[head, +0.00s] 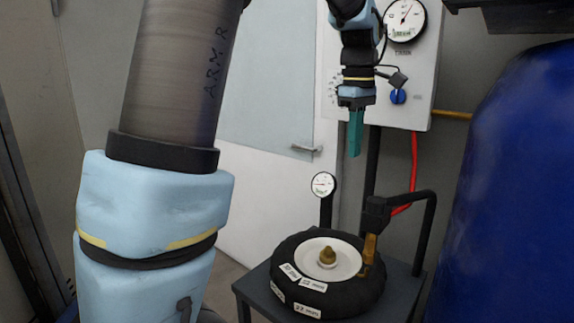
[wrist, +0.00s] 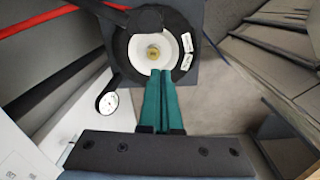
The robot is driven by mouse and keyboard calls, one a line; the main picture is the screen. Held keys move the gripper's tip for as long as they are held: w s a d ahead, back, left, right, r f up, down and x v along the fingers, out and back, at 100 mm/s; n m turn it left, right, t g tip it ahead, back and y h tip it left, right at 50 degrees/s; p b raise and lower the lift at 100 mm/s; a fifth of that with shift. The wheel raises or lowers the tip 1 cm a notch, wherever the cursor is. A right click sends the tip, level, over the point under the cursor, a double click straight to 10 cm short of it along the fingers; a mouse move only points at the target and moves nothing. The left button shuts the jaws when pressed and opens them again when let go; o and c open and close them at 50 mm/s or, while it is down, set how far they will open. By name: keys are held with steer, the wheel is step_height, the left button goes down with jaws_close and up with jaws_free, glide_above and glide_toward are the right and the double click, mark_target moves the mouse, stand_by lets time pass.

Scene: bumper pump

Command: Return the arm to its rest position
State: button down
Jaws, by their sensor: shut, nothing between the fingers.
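My gripper (head: 355,134) hangs pointing down in the head view, in front of the gauge panel and above the wheel stand. Its teal fingers are together and empty, and they also show in the wrist view (wrist: 162,75). Part of my arm (head: 155,200), in light blue and grey, fills the left of the head view. Below my gripper, apart from it, a black tyre (head: 293,250) with a white hub (head: 345,258) and a brass centre piece (head: 327,257) lies flat on a dark stand (head: 245,290).
A white panel (head: 418,113) with a round gauge (head: 405,20) and blue knob (head: 398,97) is behind my gripper. A small gauge (head: 323,185), a black bent bar (head: 432,225) and a red hose (head: 413,160) surround the tyre. A large blue tank (head: 515,190) stands at right.

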steer(key=s+a+f+m, duration=0.4)
steer(key=a+f, duration=0.5)
steer(key=a, duration=0.3)
steer(key=s+a+f+m+t, duration=0.1)
steer(key=s+a+f+m, duration=0.3)
steer(key=a+f, duration=0.5)
steer(key=a, duration=0.3)
steer(key=shift+s+a+f+m, duration=0.25)
steer(key=shift+s+m, duration=0.05)
steer(key=shift+m, duration=0.1)
steer(key=c, duration=1.6)
jaws_free()
